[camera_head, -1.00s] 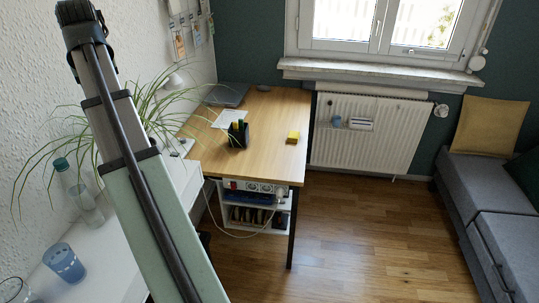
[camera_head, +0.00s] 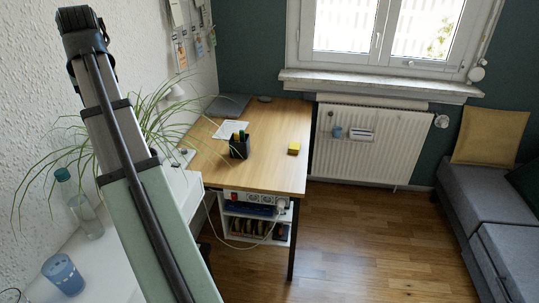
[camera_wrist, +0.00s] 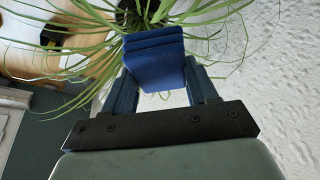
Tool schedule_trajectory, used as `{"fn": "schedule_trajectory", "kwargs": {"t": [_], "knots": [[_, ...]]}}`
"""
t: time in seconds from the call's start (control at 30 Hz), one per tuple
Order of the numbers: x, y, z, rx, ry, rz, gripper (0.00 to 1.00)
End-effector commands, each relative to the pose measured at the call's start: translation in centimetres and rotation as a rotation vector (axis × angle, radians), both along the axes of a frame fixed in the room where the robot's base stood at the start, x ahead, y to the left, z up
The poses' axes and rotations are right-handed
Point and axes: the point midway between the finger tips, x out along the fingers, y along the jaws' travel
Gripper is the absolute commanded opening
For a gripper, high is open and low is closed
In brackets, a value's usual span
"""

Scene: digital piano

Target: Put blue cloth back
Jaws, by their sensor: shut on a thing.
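A folded blue cloth (camera_wrist: 158,60) shows in the wrist view between the two fingers of my gripper (camera_wrist: 162,88). The gripper is shut on it and holds it up in front of the spider plant's leaves.
A spider plant (camera_head: 140,135) spreads by the white wall. A clear bottle (camera_head: 82,208) and a blue cup (camera_head: 63,273) stand on the white surface at lower left. The wooden desk (camera_head: 270,135) carries a black pen holder (camera_head: 239,148) and a yellow block (camera_head: 293,148).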

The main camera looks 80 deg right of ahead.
Motion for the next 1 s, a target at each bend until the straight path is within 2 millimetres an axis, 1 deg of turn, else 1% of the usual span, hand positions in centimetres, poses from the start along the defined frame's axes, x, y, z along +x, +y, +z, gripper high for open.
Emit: {"fn": "schedule_trajectory", "kwargs": {"t": [0.07, 0.13, 0.27, 0.47, 0.77, 1.0], "knots": [[-1.2, -1.3, -0.3, 0.000, 0.001, -0.028, 0.29], [-2.3, -2.7, -1.1, 0.001, 0.001, -0.057, 0.29], [-4.6, -5.8, -3.3, 0.002, 0.002, -0.118, 0.29], [-8.1, -10.9, -7.1, 0.003, 0.003, -0.212, 0.29], [-13.7, -19.6, -13.1, 0.003, 0.002, -0.350, 0.29], [-18.6, -26.4, -18.2, 0.003, 0.002, -0.454, 0.29]]}}
